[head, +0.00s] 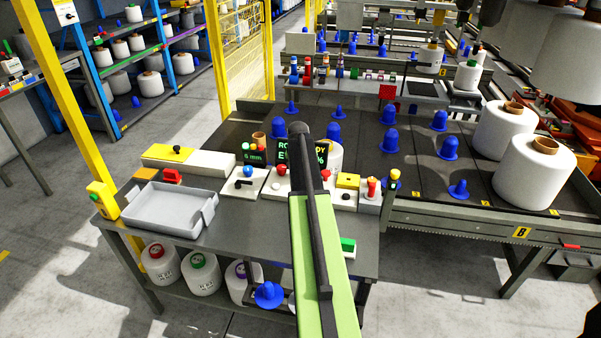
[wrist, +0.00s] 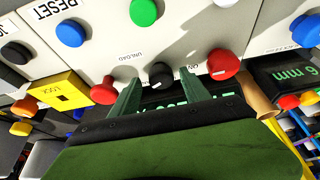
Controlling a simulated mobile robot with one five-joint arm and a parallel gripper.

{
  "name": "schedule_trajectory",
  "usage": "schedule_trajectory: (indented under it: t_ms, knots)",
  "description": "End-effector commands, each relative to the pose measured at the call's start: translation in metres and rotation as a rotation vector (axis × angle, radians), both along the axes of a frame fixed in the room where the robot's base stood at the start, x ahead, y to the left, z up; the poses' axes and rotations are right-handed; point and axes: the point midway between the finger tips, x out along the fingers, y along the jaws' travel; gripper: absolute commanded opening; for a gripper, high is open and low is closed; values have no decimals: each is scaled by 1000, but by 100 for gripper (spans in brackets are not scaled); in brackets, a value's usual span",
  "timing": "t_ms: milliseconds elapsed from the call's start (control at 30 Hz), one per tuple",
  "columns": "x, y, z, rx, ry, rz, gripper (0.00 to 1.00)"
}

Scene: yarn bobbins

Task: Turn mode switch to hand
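In the wrist view, a small round black knob (wrist: 161,75) sits on a pale control panel (wrist: 195,28), between a red knob (wrist: 223,64) and another red knob (wrist: 104,92). It may be the mode switch; I cannot read a hand mark. My gripper (wrist: 160,88) is open, its two green fingers apart on either side of the black knob. I cannot tell whether they touch it. In the head view, my arm covers part of the panels, and my fingers are hidden. A black lever switch (head: 243,184) shows on a white box to the left.
A blue knob (wrist: 71,33), a green knob (wrist: 144,12) and a yellow block (wrist: 57,91) surround the black knob. In the head view, a grey tray (head: 165,222) stands at the table's left. Blue cones and large white bobbins (head: 533,172) stand on the right conveyor.

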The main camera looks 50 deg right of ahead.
Motion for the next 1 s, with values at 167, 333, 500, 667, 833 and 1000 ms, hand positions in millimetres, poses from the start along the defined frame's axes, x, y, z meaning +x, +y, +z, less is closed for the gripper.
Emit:
schedule_trajectory:
  t_ms: [167,333,500,667,833,1000]
  knots:
    - [0,1,1,2,0,0,54]
    - [-2,5,12,2,0,0,54]
    - [-8,14,42,2,1,1,54]
    - [-16,26,78,2,1,1,54]
    - [-25,39,115,1,0,1,54]
    - [-34,51,150,1,1,1,54]
